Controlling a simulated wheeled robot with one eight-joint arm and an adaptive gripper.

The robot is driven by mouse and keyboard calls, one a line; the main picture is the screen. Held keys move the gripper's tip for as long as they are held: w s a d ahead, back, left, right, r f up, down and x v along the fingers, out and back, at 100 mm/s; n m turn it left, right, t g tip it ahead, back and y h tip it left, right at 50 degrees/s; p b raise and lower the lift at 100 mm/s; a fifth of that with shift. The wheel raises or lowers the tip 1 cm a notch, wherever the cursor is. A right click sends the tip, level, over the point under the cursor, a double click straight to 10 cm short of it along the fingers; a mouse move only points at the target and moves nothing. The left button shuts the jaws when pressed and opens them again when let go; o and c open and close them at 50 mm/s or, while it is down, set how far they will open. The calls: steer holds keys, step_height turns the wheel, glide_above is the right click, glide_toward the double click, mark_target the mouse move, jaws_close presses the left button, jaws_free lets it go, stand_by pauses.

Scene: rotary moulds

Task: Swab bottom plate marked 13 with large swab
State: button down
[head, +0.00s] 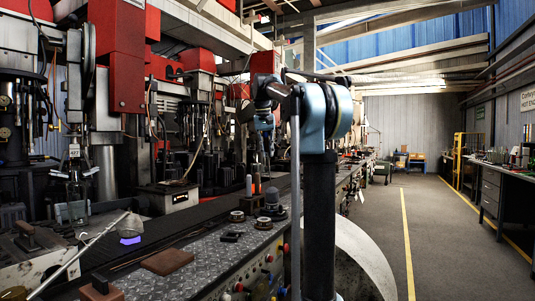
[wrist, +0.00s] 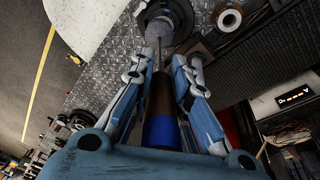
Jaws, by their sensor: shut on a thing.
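My gripper (wrist: 162,66) is shut on the large swab, around its brown and blue handle (wrist: 160,98) in the wrist view. The swab's thin shaft and grey head (wrist: 160,34) point away from the gripper, at a dark round pot (wrist: 183,22). I cannot tell whether the head is inside the pot or above it. In the head view the pot (head: 272,207) stands on the bench below my arm, and the swab is too small to make out. A violet patch (head: 130,240) shows at the mould station on the left. No plate marked 13 is readable.
A metal-plate bench (head: 205,262) carries round rings (head: 237,216), a brown block (head: 167,262) and upright cylinders (head: 249,185). A long pale rod (head: 82,252) slants at the left. Red-topped machines stand behind. The aisle (head: 425,225) at right is clear.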

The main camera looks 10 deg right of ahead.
steer(key=shift+a, duration=0.5)
steer(key=shift+d, duration=0.15)
steer(key=shift+s+d, duration=0.1)
steer(key=shift+d, duration=0.8)
steer(key=shift+a, duration=0.1)
steer(key=shift+a, duration=0.9)
steer(key=shift+d, duration=1)
